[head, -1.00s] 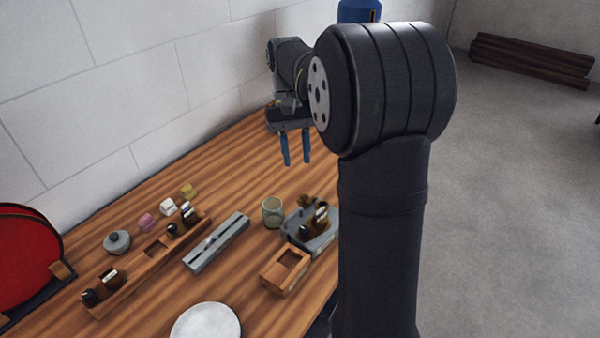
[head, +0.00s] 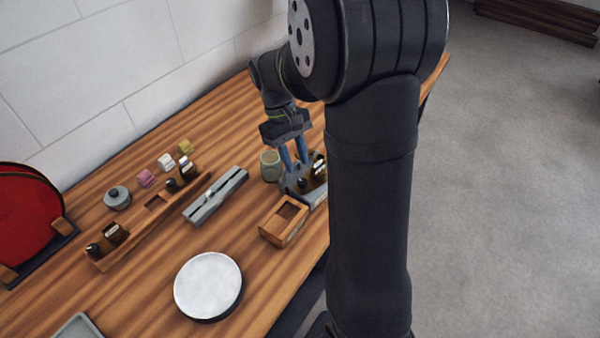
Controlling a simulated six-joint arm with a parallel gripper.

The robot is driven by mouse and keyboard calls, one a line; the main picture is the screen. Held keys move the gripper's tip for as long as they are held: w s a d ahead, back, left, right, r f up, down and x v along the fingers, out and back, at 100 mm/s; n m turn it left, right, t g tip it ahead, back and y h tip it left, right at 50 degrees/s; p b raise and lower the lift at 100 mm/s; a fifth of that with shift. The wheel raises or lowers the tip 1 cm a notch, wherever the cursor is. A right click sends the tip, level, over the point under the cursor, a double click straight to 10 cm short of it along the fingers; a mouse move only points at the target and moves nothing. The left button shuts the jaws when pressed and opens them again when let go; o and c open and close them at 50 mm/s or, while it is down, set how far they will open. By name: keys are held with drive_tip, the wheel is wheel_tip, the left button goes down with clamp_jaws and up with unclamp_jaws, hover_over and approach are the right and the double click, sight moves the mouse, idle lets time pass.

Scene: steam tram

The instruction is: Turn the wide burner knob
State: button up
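My gripper (head: 295,164) points down with its two blue fingers apart and nothing between them. Its fingertips are at the grey block-like unit (head: 314,198) on the right side of the bench. I cannot tell whether they touch it. Dark bottle-like pieces with pale labels (head: 319,168) stand on this unit, and my arm hides its right side. No wide burner knob can be made out clearly; the unit may be the burner, but its details are too small and partly covered.
A pale green cup (head: 270,165) stands just left of the fingers. A wooden box (head: 282,224), a slotted grey block (head: 215,196), a wooden rack (head: 141,226) and a white round plate (head: 208,284) lie nearby. A lidded grey pot (head: 117,199) stands at left. The bench front is partly clear.

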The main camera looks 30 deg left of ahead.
sight(302, 181)
drive_tip(key=x, duration=0.5)
clamp_jaws()
drive_tip(key=shift+m+g, duration=0.4)
drive_tip(key=shift+m, duration=0.7)
unclamp_jaws()
drive_tip(key=v, duration=1.7)
drive_tip(key=shift+d+r, duration=0.2)
drive_tip(key=shift+r, duration=0.15)
